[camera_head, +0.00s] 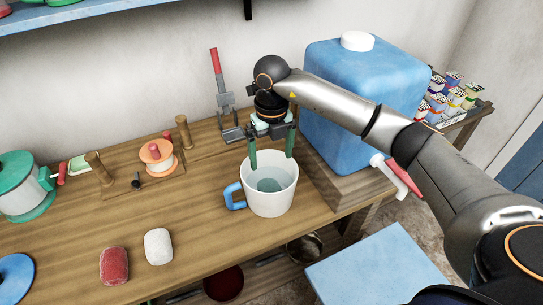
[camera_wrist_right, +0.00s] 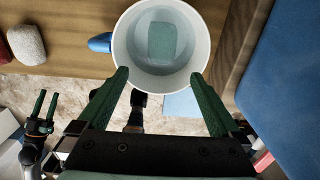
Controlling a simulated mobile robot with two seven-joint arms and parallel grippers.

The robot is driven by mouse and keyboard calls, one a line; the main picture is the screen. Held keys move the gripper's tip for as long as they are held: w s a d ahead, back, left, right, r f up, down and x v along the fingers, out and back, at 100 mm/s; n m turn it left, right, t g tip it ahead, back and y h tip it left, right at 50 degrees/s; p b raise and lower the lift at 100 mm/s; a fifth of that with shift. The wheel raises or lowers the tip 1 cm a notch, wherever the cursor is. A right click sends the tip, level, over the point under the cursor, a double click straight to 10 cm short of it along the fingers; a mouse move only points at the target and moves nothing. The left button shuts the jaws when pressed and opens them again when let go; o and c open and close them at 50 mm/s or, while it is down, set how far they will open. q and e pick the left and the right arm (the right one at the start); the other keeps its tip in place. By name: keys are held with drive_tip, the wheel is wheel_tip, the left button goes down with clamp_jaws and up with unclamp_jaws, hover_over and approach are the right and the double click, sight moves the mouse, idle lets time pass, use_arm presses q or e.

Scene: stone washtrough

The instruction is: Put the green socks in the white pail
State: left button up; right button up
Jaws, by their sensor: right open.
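The white pail (camera_head: 269,190) has a blue handle on its left side and stands upright near the front edge of the wooden bench. A green bundle, the green socks (camera_head: 269,185), lies inside on the pail's bottom. The socks also show inside the pail in the right wrist view (camera_wrist_right: 162,40). My right gripper (camera_head: 271,162) is open and empty, pointing down over the pail, with its green fingertips near the rim and apart from the socks.
A red bundle (camera_head: 114,265) and a white bundle (camera_head: 158,246) lie left of the pail on the bench (camera_head: 200,215). A large blue container (camera_head: 345,100) stands close on the right. A red-handled clamp (camera_head: 217,85) stands behind. Bench left of the pail is partly clear.

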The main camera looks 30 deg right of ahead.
wheel_tip(320, 180, up, 2)
drive_tip(key=shift+r+p, duration=0.2)
drive_tip(key=shift+p, duration=0.15)
